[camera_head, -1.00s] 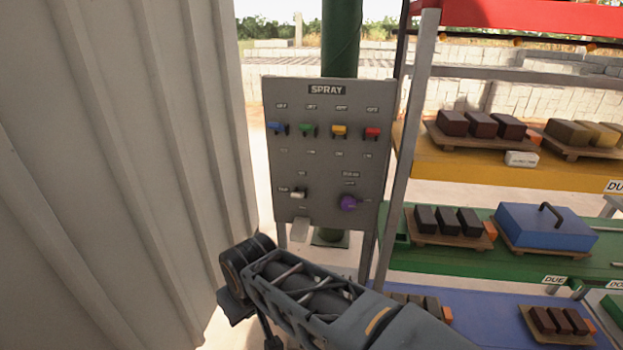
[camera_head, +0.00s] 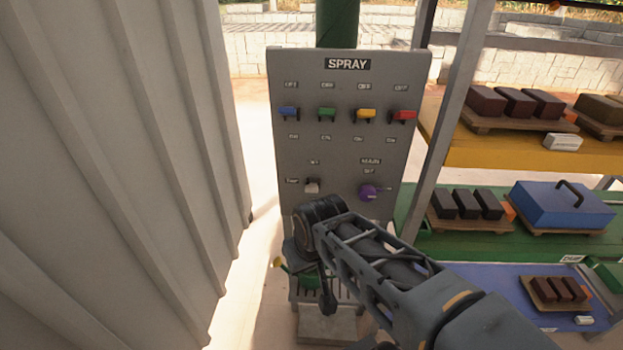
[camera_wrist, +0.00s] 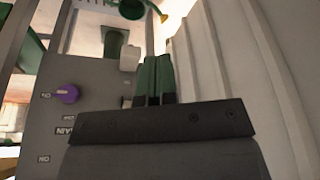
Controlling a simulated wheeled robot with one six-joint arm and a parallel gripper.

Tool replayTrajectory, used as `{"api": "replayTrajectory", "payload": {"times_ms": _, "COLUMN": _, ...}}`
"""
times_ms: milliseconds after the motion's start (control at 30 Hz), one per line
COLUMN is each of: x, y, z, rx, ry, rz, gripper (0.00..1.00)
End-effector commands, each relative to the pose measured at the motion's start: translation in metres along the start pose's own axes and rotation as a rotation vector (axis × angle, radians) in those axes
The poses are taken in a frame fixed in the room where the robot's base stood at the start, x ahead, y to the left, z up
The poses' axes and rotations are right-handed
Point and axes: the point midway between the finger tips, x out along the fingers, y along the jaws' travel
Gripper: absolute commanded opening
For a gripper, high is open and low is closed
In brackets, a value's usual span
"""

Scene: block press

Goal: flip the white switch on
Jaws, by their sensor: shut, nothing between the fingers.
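The white switch (camera_head: 312,185) is a small pale lever at the lower left of the grey SPRAY panel (camera_head: 345,150). Its exact position is too small to tell. In the wrist view the panel appears upside down at the left. There my gripper (camera_wrist: 155,62) shows two green fingers shut together, with nothing between them. They are beside the panel's edge, apart from a white piece (camera_wrist: 130,58), which seems to be a tab at its lower edge. In the head view my arm hides the fingers, below the switch.
A purple knob (camera_head: 369,192) is right of the switch, and blue, green, yellow and red (camera_head: 403,116) switches line the top row. A corrugated wall (camera_head: 130,170) stands close at left. Shelves with bricks and a blue lidded box (camera_head: 560,207) are at right.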

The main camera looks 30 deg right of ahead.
Motion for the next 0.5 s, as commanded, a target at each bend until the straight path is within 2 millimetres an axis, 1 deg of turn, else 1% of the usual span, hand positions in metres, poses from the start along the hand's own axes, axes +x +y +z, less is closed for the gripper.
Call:
{"api": "replayTrajectory", "payload": {"times_ms": 67, "x": -0.009, "y": 0.002, "z": -0.011, "rx": 0.017, "ry": 0.000, "rz": 0.005, "gripper": 0.00}}
{"api": "replayTrajectory", "payload": {"times_ms": 167, "x": -0.031, "y": 0.012, "z": -0.041, "rx": 0.070, "ry": -0.004, "rz": 0.022, "gripper": 0.00}}
{"api": "replayTrajectory", "payload": {"times_ms": 200, "x": -0.042, "y": 0.016, "z": -0.058, "rx": 0.100, "ry": -0.005, "rz": 0.031, "gripper": 0.00}}
{"api": "replayTrajectory", "payload": {"times_ms": 267, "x": -0.060, "y": 0.024, "z": -0.084, "rx": 0.150, "ry": -0.009, "rz": 0.047, "gripper": 0.00}}
{"api": "replayTrajectory", "payload": {"times_ms": 300, "x": -0.072, "y": 0.029, "z": -0.101, "rx": 0.185, "ry": -0.012, "rz": 0.059, "gripper": 0.00}}
{"api": "replayTrajectory", "payload": {"times_ms": 367, "x": -0.088, "y": 0.037, "z": -0.126, "rx": 0.238, "ry": -0.015, "rz": 0.075, "gripper": 0.00}}
{"api": "replayTrajectory", "payload": {"times_ms": 400, "x": -0.098, "y": 0.043, "z": -0.141, "rx": 0.272, "ry": -0.016, "rz": 0.087, "gripper": 0.00}}
{"api": "replayTrajectory", "payload": {"times_ms": 500, "x": -0.118, "y": 0.057, "z": -0.174, "rx": 0.351, "ry": -0.019, "rz": 0.113, "gripper": 0.00}}
